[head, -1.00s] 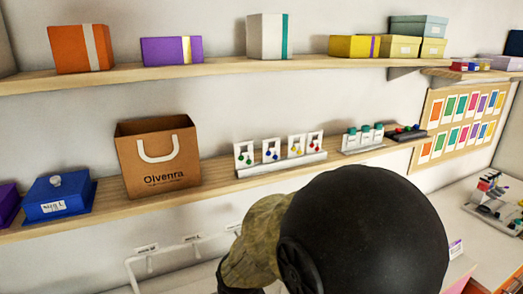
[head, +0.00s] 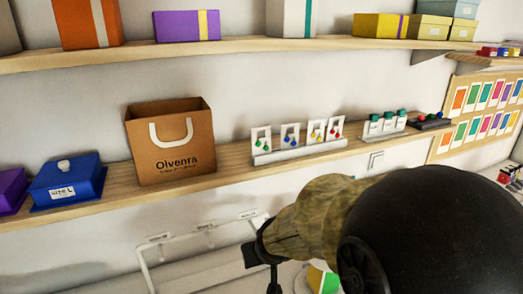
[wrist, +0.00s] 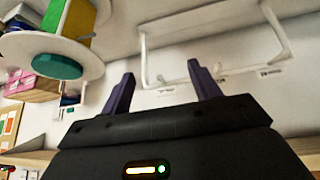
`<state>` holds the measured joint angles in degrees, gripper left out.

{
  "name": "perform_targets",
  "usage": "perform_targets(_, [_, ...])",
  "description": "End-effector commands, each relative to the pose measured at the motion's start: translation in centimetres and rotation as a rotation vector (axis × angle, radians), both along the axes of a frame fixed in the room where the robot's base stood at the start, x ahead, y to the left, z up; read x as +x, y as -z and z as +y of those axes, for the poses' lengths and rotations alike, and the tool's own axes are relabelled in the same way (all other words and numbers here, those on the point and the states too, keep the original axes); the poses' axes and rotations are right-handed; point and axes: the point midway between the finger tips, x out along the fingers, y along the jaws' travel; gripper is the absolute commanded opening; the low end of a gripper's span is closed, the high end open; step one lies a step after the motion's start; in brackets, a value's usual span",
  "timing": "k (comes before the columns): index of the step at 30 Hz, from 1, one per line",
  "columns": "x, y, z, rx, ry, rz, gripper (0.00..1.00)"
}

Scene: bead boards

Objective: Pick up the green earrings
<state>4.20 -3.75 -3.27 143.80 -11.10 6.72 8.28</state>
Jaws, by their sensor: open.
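The green earrings (head: 262,144) hang on a small white card, the leftmost in a row on a white stand on the lower shelf. Blue earrings (head: 290,139), yellow earrings (head: 316,132) and red earrings (head: 335,130) hang on the cards to their right. My gripper shows in the wrist view (wrist: 162,84), with two dark fingers apart and nothing between them. In the head view my arm ends below the shelf, lower than the earring stand and apart from it; the fingertips are hard to make out there. The wrist view does not show the green earrings.
A brown paper bag (head: 172,158) stands left of the earrings, with a blue box (head: 67,182) further left. Small teal-topped items (head: 384,124) stand to the right. The upper shelf (head: 240,47) holds boxes. A white wire rack (head: 150,275) hangs below the lower shelf.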

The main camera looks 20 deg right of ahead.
Motion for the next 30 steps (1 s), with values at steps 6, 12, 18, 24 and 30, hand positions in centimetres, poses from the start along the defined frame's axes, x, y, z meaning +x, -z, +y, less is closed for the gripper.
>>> perform_targets(6, [5.3, -9.7, -6.0, -0.041, 0.041, -0.54, 0.62])
perform_targets(12, [4.7, -18.4, -7.9, -0.03, -0.048, -0.894, 0.62])
perform_targets(18, [3.6, -21.4, -7.7, -0.014, -0.112, -0.993, 0.62])
perform_targets(24, [3.7, -21.4, -7.7, -0.013, -0.112, -0.992, 0.62])
perform_targets(30, [4.4, -21.4, -7.7, -0.014, -0.112, -0.99, 0.62])
